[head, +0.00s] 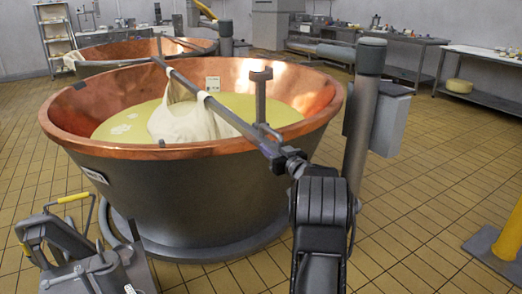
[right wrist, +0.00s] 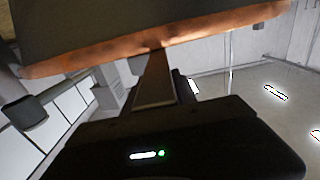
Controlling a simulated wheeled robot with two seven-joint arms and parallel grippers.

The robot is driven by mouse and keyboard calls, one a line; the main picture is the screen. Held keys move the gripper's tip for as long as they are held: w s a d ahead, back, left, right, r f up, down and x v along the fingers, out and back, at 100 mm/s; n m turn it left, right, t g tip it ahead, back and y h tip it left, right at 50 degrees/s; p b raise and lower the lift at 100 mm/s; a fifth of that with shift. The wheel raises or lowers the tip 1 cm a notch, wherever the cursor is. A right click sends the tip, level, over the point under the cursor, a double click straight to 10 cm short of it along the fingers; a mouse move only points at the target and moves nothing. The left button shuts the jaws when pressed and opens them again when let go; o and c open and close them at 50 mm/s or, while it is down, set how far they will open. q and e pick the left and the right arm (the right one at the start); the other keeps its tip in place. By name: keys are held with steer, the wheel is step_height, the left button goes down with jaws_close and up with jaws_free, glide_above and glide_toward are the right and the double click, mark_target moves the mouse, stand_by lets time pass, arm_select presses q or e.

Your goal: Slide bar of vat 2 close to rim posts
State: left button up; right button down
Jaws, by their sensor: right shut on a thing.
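The near copper vat (head: 200,195) holds yellow liquid; I cannot read its label. A long dark bar (head: 232,118) lies slanted across it, from the far rim out over the near right rim. A white cloth (head: 190,120) hangs from the bar into the liquid. Small dark pieces, possibly rim posts, sit on the left rim (head: 79,86) and near rim (head: 161,143), apart from the bar. My right gripper (head: 292,163) is shut on the bar's near end, outside the rim. In the right wrist view the bar (right wrist: 155,82) runs toward the copper rim (right wrist: 200,32). My left gripper is not in view.
A grey column (head: 362,110) stands close right of the bar's near end. A grey upright piece (head: 261,95) stands at the right side of the vat. Grey equipment with yellow handles (head: 72,198) is at lower left. A second copper vat (head: 125,50) stands behind.

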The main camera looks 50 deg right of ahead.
steer(key=shift+s+d+f, duration=0.15)
steer(key=shift+s+d, duration=0.05)
steer(key=shift+s, duration=0.05)
steer(key=c, duration=1.4)
jaws_free()
steer(key=shift+o, duration=0.7)
steer(key=shift+s+a, duration=0.1)
steer(key=shift+o, duration=1.3)
steer(key=shift+a, duration=0.15)
steer(key=v, duration=0.7)
steer(key=shift+s+a, duration=0.15)
steer(key=shift+s, duration=0.1)
